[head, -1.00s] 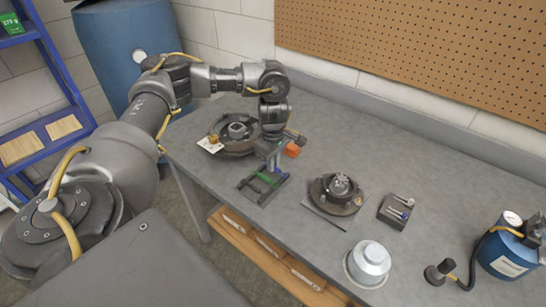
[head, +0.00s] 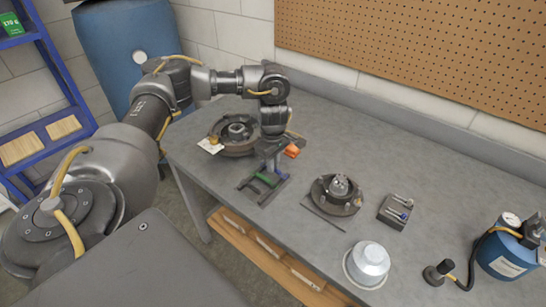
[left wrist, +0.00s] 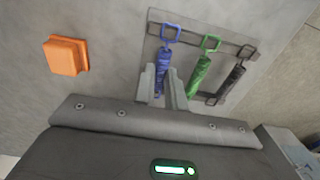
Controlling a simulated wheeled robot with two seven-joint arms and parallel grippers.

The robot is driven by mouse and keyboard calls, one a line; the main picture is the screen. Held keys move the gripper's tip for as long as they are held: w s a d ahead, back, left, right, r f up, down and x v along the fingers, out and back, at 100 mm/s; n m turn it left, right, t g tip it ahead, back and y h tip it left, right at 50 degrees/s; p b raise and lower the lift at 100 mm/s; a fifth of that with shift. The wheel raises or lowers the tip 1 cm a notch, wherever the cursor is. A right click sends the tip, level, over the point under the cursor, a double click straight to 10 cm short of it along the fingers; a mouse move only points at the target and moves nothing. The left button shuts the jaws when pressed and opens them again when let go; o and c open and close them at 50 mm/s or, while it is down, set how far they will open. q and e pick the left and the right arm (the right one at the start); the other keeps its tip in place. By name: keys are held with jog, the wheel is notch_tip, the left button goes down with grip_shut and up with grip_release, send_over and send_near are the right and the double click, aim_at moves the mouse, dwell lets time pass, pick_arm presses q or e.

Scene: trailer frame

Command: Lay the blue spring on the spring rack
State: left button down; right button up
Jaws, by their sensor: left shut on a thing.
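The blue spring (left wrist: 164,70) is between the two fingers of my left gripper (left wrist: 163,90), which is shut on it. Its hooked end lies at the upper bar of the dark spring rack (left wrist: 228,36). I cannot tell whether it rests on the bar or hangs just above it. A green spring (left wrist: 201,75) and a black spring (left wrist: 231,80) lie on the rack to its right, apart from it. My right gripper is not in view.
An orange block (left wrist: 66,56) lies beside the rack; it shows in the head view too (head: 291,151). A round drum assembly (head: 236,139) stands behind, another hub (head: 336,193) to the right, then a small dark block (head: 395,209) and a silver canister (head: 368,263).

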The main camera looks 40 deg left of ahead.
pick_arm(q)
jog(key=c, duration=1.4)
grip_release()
jog(key=c, duration=0.3)
notch_tip(320, 180, up, 7)
jog(key=p, duration=0.7)
